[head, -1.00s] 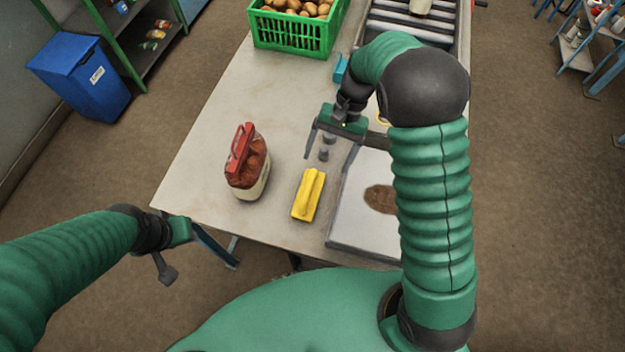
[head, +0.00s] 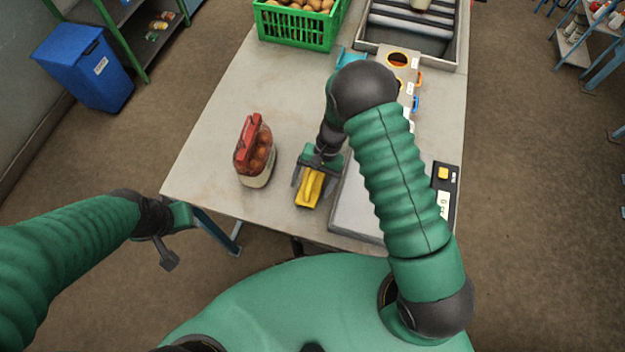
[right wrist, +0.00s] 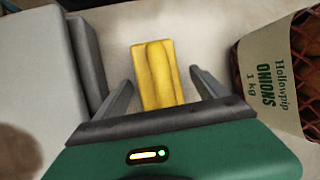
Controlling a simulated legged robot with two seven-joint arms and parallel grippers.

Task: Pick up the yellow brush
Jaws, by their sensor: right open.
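The yellow brush (head: 309,188) lies on the table near its front edge, between the sack of onions and the grey scale. It also shows in the right wrist view (right wrist: 158,75), lying between the two fingers with a gap on each side. My right gripper (head: 310,184) is open over the brush, its fingers on either side of it; in the right wrist view the gripper (right wrist: 160,85) holds nothing. My left gripper (head: 175,242) hangs off the table's front left corner, apart from everything; its jaw state is unclear.
A red-topped sack of onions (head: 254,155) stands left of the brush; its label shows in the right wrist view (right wrist: 268,85). A grey scale (head: 352,212) is close on the right. A green crate (head: 297,30) of potatoes stands at the back. The table's left part (head: 205,165) is clear.

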